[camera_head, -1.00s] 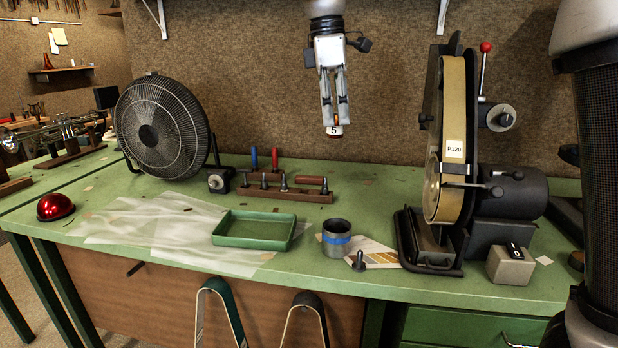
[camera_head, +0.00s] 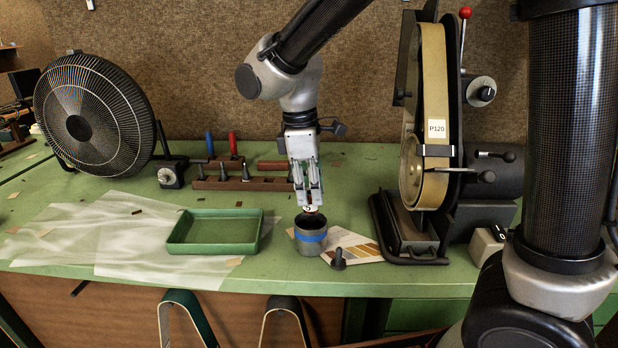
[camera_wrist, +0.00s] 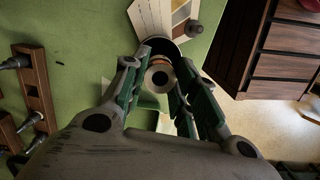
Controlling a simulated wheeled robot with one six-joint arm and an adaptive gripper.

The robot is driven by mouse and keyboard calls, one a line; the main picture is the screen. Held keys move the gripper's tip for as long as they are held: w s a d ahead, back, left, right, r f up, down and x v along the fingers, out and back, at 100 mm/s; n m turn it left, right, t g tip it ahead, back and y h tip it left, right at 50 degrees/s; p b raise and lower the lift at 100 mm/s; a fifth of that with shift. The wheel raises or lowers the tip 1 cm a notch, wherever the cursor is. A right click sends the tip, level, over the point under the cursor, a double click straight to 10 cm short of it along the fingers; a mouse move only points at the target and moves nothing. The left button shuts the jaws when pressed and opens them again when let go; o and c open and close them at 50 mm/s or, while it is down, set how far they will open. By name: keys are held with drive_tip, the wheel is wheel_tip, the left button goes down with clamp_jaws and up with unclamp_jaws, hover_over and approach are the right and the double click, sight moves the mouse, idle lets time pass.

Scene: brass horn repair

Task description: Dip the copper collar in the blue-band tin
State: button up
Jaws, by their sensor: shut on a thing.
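My gripper (camera_head: 308,200) points down, shut on the copper collar. In the wrist view the collar (camera_wrist: 158,79) is a small ring with a dark hole, an orange-brown edge showing beyond it, between the fingertips. The blue-band tin (camera_head: 311,247) is an open grey cup on the bench, directly below the gripper.
A green tray (camera_head: 185,246) lies left of the tin. A colour card (camera_head: 352,243) and a small dark peg (camera_head: 338,260) are close at its right. A belt sander (camera_head: 433,150) stands further right. A wooden rack (camera_head: 235,184) and a fan (camera_head: 90,110) stand behind and left.

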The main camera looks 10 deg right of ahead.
sight(310, 210)
wheel_tip(310, 210, down, 6)
drive_tip(key=shift+r, duration=0.2)
drive_tip(key=shift+s+d+f, duration=0.15)
drive_tip(key=shift+s+f, duration=0.1)
drive_tip(key=shift+f, duration=0.15)
idle(0.5)
drive_tip(key=shift+w+r, duration=0.1)
drive_tip(key=shift+r, duration=0.35)
drive_tip(key=shift+w+r, duration=0.1)
drive_tip(key=shift+r, duration=3.55)
drive_tip(key=shift+a, duration=0.25)
